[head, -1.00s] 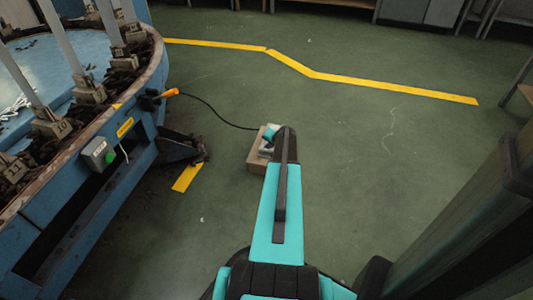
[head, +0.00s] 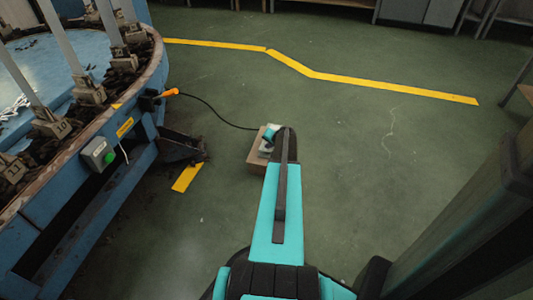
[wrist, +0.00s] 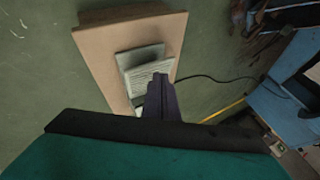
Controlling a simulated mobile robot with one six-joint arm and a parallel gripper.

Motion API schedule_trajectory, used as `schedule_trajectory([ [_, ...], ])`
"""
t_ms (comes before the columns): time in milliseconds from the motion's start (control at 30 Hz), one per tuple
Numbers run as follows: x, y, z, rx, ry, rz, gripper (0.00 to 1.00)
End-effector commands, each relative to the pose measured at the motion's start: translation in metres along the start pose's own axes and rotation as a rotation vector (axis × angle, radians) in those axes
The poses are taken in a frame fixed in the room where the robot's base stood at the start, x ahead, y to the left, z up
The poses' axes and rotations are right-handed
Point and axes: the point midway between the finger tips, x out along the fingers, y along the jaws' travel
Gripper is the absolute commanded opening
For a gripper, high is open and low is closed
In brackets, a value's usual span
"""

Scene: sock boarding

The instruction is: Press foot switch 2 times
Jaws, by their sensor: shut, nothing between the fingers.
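The foot switch (wrist: 140,58) is a grey pedal with a ribbed tread. It sits on a tan wooden board (wrist: 98,60) on the floor. In the head view the switch (head: 265,150) and its board (head: 257,163) are partly hidden behind my arm. My gripper (wrist: 160,82) is shut and empty, its dark fingers pointing down over the near part of the pedal. They hide part of the tread, and I cannot tell whether they touch it.
A black cable (head: 215,112) runs from the switch to the blue round machine (head: 128,150) on the left. The machine has a green button (head: 109,157) and an orange-tipped fitting (head: 169,93). Green floor with yellow tape (head: 370,86) is clear to the right.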

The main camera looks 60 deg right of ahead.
Motion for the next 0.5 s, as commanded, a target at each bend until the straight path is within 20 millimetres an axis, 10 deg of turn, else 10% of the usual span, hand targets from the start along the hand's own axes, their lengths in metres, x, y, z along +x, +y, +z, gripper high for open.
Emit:
schedule_trajectory([
  [500, 0.0063, 0.0022, 0.0039, 0.000, 0.000, 0.000, 0.00],
])
